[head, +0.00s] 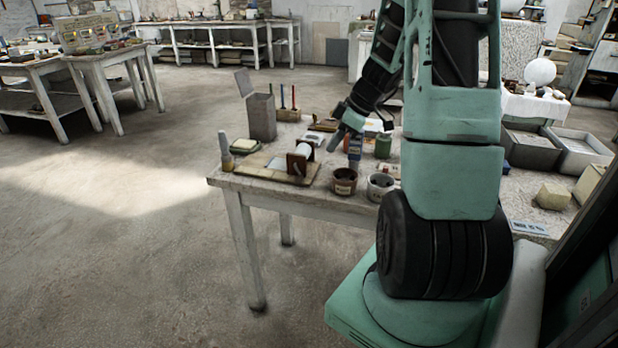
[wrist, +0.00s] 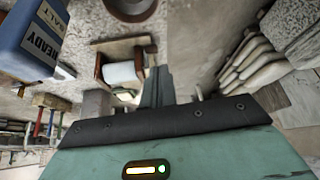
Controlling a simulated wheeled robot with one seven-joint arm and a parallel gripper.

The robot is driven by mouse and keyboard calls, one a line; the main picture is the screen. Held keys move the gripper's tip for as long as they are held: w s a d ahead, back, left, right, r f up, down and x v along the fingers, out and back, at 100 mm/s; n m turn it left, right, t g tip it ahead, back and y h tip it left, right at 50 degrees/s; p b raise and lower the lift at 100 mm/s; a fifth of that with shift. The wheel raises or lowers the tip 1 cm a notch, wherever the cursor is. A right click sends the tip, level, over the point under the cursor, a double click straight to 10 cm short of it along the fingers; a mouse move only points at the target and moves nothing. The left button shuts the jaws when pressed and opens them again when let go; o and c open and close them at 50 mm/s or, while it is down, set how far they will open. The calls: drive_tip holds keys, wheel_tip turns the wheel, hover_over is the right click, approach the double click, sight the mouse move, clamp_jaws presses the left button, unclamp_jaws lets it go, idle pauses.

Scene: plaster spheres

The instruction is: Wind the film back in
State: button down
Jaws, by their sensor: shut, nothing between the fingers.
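A white roll (head: 304,150) sits in a brown wooden holder (head: 297,164) on a flat board (head: 268,174) near the table's left end. A pale sheet, perhaps the film, lies on the board left of the holder. The roll (wrist: 122,74) and holder also show in the wrist view, just left of my fingers. My gripper (head: 335,141) is above the table, right of the roll. Its fingers (wrist: 157,84) are together and empty. I cannot tell if they touch the holder. Any crank is not clear.
A blue labelled box (wrist: 38,38) is close on the wrist view's left. A tall grey box (head: 262,117) stands behind the board. The floor at left is clear.

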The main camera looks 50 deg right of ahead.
drive_tip(key=d+m+t, duration=0.1)
drive_tip(key=d, duration=0.1)
drive_tip(key=p, duration=0.2)
approach(301, 178)
drive_tip(key=x, duration=0.6)
drive_tip(key=shift+w+f, duration=0.3)
drive_tip(key=shift+f, duration=0.05)
drive_tip(key=shift+f+b, duration=0.1)
drive_tip(key=shift+b, duration=0.25)
drive_tip(key=t+b, duration=0.1)
drive_tip(key=b, duration=0.2)
drive_tip(key=shift+f+b, duration=0.4)
drive_tip(key=b, duration=0.2)
drive_tip(key=shift+f+y+b, duration=0.1)
drive_tip(key=shift+y+b, duration=0.2)
drive_tip(key=b, duration=0.4)
drive_tip(key=shift+f+t, duration=0.15)
drive_tip(key=shift+t, duration=0.25)
drive_tip(key=shift+r, duration=0.2)
